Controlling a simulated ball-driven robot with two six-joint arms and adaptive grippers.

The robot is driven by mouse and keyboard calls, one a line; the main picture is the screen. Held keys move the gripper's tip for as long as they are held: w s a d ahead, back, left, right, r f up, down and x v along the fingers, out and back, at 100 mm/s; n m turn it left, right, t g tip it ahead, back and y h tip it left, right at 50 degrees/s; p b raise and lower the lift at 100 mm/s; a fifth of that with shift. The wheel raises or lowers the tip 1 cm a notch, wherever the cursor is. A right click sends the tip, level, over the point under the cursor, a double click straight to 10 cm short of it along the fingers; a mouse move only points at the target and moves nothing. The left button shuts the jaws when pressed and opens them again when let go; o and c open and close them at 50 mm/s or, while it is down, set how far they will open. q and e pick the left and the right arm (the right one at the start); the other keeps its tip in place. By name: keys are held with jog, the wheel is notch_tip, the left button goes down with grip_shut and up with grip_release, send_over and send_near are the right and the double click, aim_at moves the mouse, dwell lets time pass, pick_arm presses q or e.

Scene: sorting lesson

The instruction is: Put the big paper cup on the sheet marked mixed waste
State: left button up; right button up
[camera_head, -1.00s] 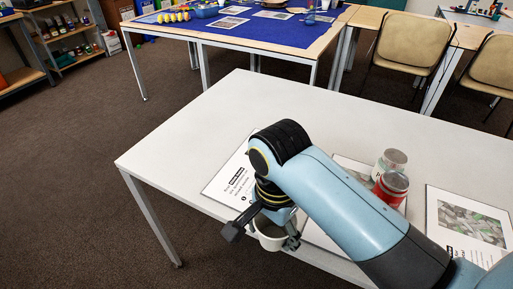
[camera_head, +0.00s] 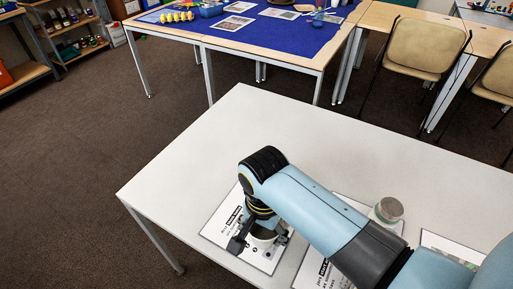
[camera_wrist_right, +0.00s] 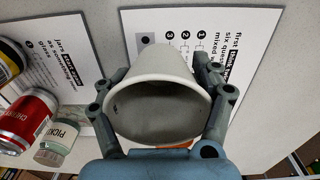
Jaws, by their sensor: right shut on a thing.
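The big paper cup (camera_head: 263,234) is white and mostly hidden by my right gripper (camera_head: 264,242) in the head view. In the right wrist view the cup (camera_wrist_right: 160,113) shows its open mouth towards the camera, with a gripper finger on each side. My right gripper is shut on it. The cup is over the white sheet marked mixed waste (camera_head: 217,229), which also shows behind the cup in the wrist view (camera_wrist_right: 148,24). I cannot tell whether the cup touches the sheet. My left gripper is not in view.
A second sheet (camera_wrist_right: 62,45) lies beside it, near a red can (camera_wrist_right: 22,125) and a pickle jar (camera_wrist_right: 57,138). A jar (camera_head: 389,209) stands beyond my arm, and a third sheet (camera_head: 432,240) lies farther right. The table's (camera_head: 235,125) far left part is clear.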

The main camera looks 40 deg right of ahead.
jog(key=shift+w+a+f, duration=0.55)
jog(key=shift+a, duration=0.05)
notch_tip(320, 180, down, 4)
jog(key=o, duration=0.9)
jog(key=shift+r, duration=0.1)
notch_tip(320, 180, up, 12)
jog(key=shift+f+p, duration=0.1)
jog(key=shift+p, duration=0.5)
